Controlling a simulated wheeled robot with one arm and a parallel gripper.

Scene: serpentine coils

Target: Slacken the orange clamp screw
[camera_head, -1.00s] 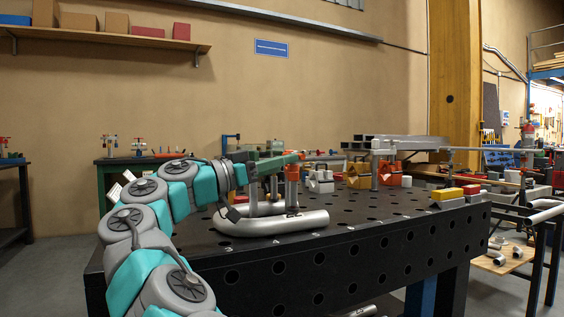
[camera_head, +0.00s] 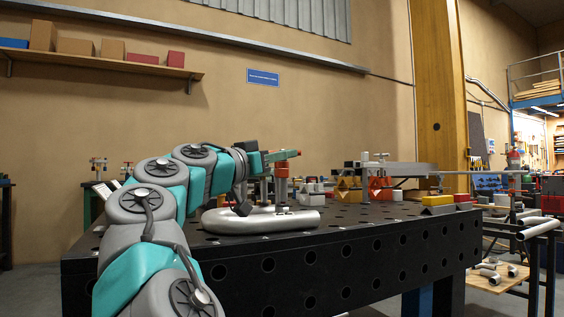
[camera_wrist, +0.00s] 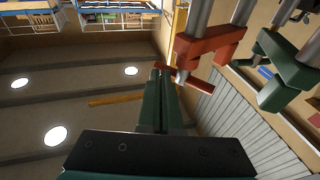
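The orange clamp (camera_wrist: 207,44) is at the upper middle of the wrist view, with metal posts running through it. An orange-red bar (camera_wrist: 196,82), which looks like its screw handle, crosses close to my fingertips. My gripper (camera_wrist: 161,78) has its two green fingers close together, with a narrow dark gap between them. Whether they hold the bar or only lie beside it is unclear. In the head view my gripper (camera_head: 271,157) reaches right over the bench, its tip at a small red-orange piece (camera_head: 288,154). The orange clamp body below (camera_head: 281,172) is partly hidden.
A bent silver pipe coil (camera_head: 262,221) lies on the black perforated bench (camera_head: 365,246) under my arm. Another orange clamp (camera_head: 381,187) and yellow blocks stand farther right. A green clamp (camera_wrist: 284,75) is right of the orange one in the wrist view.

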